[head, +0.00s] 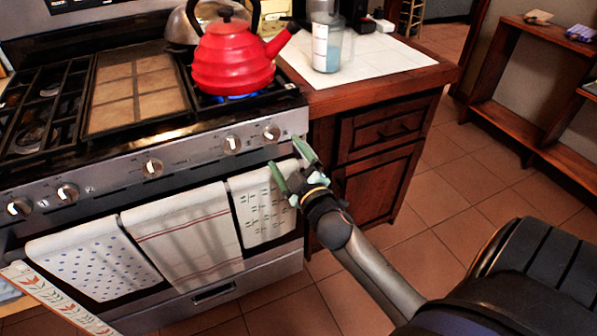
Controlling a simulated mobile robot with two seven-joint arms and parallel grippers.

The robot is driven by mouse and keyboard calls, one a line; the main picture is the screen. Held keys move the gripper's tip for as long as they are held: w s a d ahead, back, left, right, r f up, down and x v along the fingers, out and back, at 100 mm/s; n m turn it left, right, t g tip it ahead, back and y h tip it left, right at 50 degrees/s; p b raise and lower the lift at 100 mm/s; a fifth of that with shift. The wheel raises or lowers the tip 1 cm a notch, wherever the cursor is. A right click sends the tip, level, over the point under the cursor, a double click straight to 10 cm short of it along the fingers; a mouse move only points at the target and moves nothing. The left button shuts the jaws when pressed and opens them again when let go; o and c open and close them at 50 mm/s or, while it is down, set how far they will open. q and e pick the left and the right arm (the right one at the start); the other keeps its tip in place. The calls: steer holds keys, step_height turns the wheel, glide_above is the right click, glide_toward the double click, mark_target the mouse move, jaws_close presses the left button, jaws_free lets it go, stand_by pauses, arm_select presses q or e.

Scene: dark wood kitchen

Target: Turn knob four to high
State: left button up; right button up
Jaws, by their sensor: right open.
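The stove front has a row of several silver knobs. Counting from the left, knob four (232,144) is a round knob on the right half of the panel, just left of the rightmost knob (271,132). Its exact setting is too small to read. My right gripper (283,152) has green fingers spread open and empty. It is in front of the panel's right end, below and right of knob four and nearest the rightmost knob. I cannot tell whether it touches the panel. My left gripper is not in view.
A red kettle (234,58) stands over a blue flame (232,97) on the right burner. Towels (187,236) hang on the oven handle below the knobs. A wooden cabinet (376,165) stands right of the stove, with a blender-like jar (327,40) on top.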

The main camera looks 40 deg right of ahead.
steer(key=v, duration=0.7)
stand_by(0.4)
steer(key=s+a+f+m+g+y, duration=0.1)
steer(key=s+a+f+g+y, duration=0.25)
steer(key=a+f, duration=0.3)
steer(key=s+a+f+m+g+y, duration=0.1)
steer(key=s+a+f+g+y, duration=0.1)
steer(key=s+a+f, duration=0.45)
steer(key=s+a+f+m+g+y, duration=0.1)
steer(key=s+a+f+g+y, duration=0.2)
steer(key=f, duration=0.6)
arm_select(q)
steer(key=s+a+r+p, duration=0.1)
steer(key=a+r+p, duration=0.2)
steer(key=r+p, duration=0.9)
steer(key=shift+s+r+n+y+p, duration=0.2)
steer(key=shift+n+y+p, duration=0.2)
steer(key=shift+p, duration=1.9)
arm_select(e)
step_height(320, 180, up, 12)
steer(key=s+d+m+h, duration=0.1)
steer(key=shift+d+h, duration=0.15)
steer(key=shift+h, duration=0.2)
steer(key=shift+s+t, duration=0.1)
steer(key=shift+t, duration=0.15)
